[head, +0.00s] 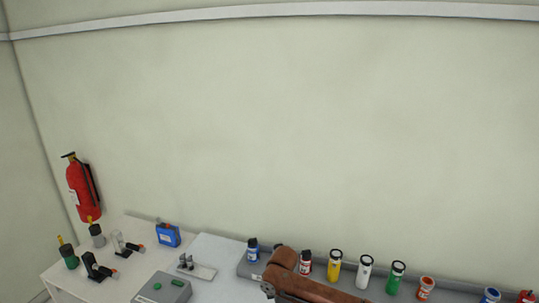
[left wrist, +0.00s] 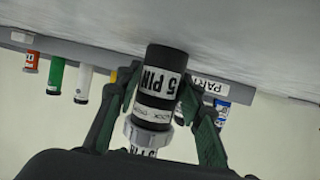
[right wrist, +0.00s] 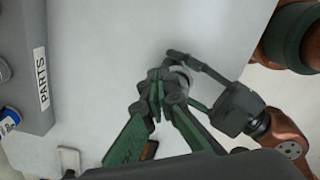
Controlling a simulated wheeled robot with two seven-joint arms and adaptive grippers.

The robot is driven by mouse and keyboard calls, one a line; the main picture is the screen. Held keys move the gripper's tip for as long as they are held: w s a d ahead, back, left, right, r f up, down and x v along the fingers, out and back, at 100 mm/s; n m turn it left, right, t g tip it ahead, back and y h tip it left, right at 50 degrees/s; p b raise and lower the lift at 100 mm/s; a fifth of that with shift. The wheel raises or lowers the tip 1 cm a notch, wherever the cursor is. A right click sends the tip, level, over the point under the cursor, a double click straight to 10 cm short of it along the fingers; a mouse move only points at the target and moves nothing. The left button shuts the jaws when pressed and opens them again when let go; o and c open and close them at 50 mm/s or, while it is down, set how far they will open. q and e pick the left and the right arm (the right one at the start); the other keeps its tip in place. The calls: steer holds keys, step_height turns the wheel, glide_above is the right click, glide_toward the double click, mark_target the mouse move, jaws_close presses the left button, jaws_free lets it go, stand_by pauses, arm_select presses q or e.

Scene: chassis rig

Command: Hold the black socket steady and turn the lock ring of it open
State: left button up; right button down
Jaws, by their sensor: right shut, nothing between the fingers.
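The black socket (left wrist: 166,75), labelled "5 PIN", sits between the two green fingers of my left gripper (left wrist: 160,85) in the left wrist view. The fingers press on both of its sides. Its pale lock ring (left wrist: 150,134) shows at the end nearer the camera, with part of another "5 PIN" label below it. In the right wrist view my right gripper (right wrist: 158,92) is shut and empty, its fingertips close to the pale ring (right wrist: 181,76) and to my left gripper (right wrist: 205,85). Whether they touch the ring I cannot tell. The head view shows neither gripper.
A grey parts rack (head: 452,291) holds several coloured cylinders along the wall. Left on the table are a grey box (head: 163,288), a blue box (head: 168,235) and several connectors. A fire extinguisher (head: 84,188) hangs on the wall.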

arm_select(q)
steer(key=o, duration=0.4)
